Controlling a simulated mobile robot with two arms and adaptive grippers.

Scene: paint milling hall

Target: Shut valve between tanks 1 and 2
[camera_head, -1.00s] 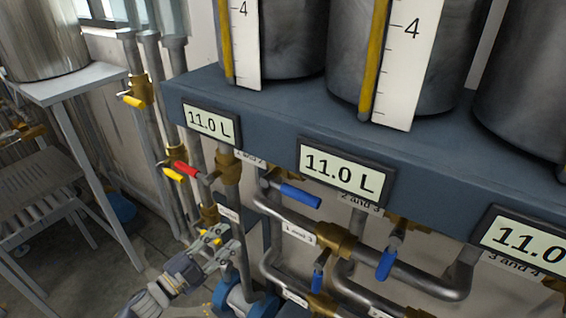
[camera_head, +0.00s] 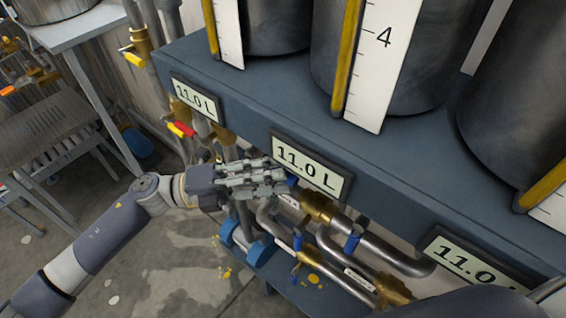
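The valve under the tank bench between the first two displays has a blue handle (camera_head: 292,181). My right gripper is not in view.
Displays (camera_head: 195,98) (camera_head: 311,166) on the blue bench (camera_head: 240,110) read 11.0 L. Below run pipes with brass fittings and other blue handles (camera_head: 352,243) (camera_head: 297,273). A red handle (camera_head: 187,130) is left of my gripper.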

